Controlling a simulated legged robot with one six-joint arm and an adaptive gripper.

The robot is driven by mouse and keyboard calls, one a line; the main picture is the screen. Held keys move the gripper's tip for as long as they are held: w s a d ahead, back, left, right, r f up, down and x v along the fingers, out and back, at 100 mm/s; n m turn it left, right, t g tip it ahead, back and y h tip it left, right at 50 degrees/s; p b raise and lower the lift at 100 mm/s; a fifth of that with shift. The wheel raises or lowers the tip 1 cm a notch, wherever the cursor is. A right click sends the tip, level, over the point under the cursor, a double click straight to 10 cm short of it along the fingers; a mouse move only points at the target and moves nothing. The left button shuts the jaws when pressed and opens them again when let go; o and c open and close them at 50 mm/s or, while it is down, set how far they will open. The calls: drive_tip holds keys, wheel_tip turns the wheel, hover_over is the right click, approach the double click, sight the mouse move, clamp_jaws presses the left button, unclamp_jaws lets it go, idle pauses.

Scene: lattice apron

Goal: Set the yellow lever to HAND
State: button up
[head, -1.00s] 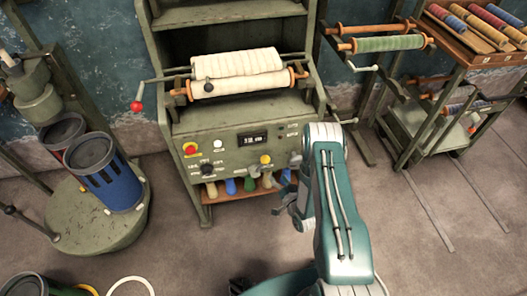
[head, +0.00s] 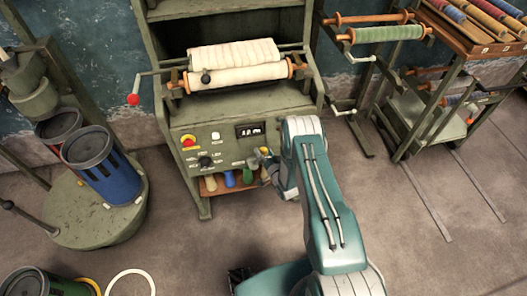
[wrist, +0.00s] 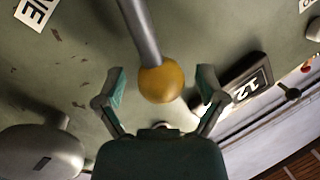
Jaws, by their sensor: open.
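The yellow lever's ball knob (wrist: 161,80) is on a grey metal rod in the wrist view, between the open fingertips of my gripper (wrist: 160,85). A gap shows on each side of the ball, so the fingers do not grip it. In the head view my gripper (head: 268,160) is at the right part of the green control panel (head: 222,135) and hides most of the lever there. A label on the panel, partly cut off and ending in "NE" (wrist: 38,12), shows at the wrist view's upper left. I cannot make out a HAND label.
The panel also has a red button on yellow (head: 188,142), a white button (head: 215,135), a dark knob (head: 205,162) and a display (head: 249,130). Cones of yarn (head: 229,178) stand on the shelf below. A blue bin (head: 105,168) stands at left.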

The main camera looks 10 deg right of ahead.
sight(239, 150)
clamp_jaws()
drive_tip(key=shift+a+r, duration=0.1)
drive_tip(key=shift+a, duration=0.05)
drive_tip(key=shift+a+r+n+g, duration=0.2)
drive_tip(key=shift+a+n, duration=0.25)
drive_tip(key=shift+n, duration=0.15)
drive_tip(key=shift+a+r+n+g, duration=0.15)
drive_tip(key=shift+a+n, duration=0.25)
drive_tip(key=shift+n, duration=0.2)
drive_tip(key=shift+a+r+n+h, duration=0.15)
drive_tip(key=shift+a+n+h, duration=0.15)
drive_tip(key=shift+a+n, duration=0.85)
drive_tip(key=a+n, duration=0.2)
drive_tip(key=a, duration=0.1)
drive_tip(key=shift+f+n+g+h, duration=0.2)
drive_tip(key=shift+n+g+h, duration=0.15)
drive_tip(key=shift+h, duration=0.05)
drive_tip(key=shift+a+f+n+h, duration=0.3)
drive_tip(key=shift+a+n, duration=0.4)
drive_tip(key=shift+n, duration=0.1)
